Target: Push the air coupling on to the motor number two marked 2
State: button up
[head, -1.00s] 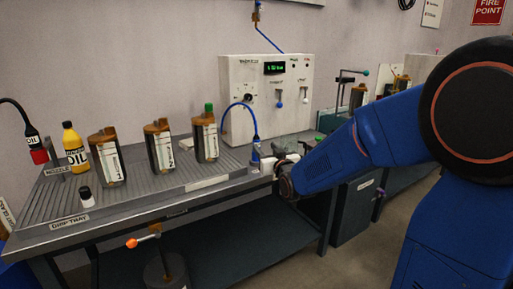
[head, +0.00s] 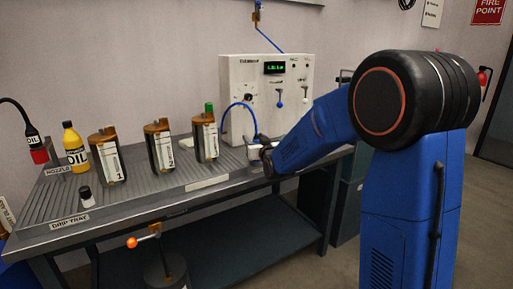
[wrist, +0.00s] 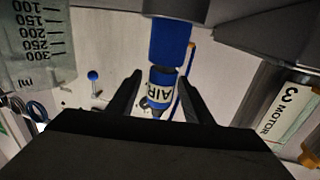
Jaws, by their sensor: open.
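The air coupling (wrist: 162,85) is a blue fitting with a white AIR label, seen upside down in the wrist view. It shows between the two dark fingers of my gripper (wrist: 158,92), which are open and apart on either side of it. I cannot tell whether they touch it. In the head view my gripper (head: 261,150) is at the right end of the bench and hides most of the coupling. A blue hose (head: 236,107) arches down to it. Motor 2 (head: 160,148), with a brown top and a white label, stands between motor 1 (head: 108,157) and motor 3 (head: 206,138).
Motor 3's label (wrist: 287,112) is close at the right in the wrist view. A graduated clear vessel (wrist: 38,40) is at upper left there. A white control box (head: 265,85) stands behind. The drip tray's front (head: 135,190) is clear.

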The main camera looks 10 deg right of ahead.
jog(key=shift+w, duration=0.65)
jog(key=shift+c, duration=0.7)
grip_shut()
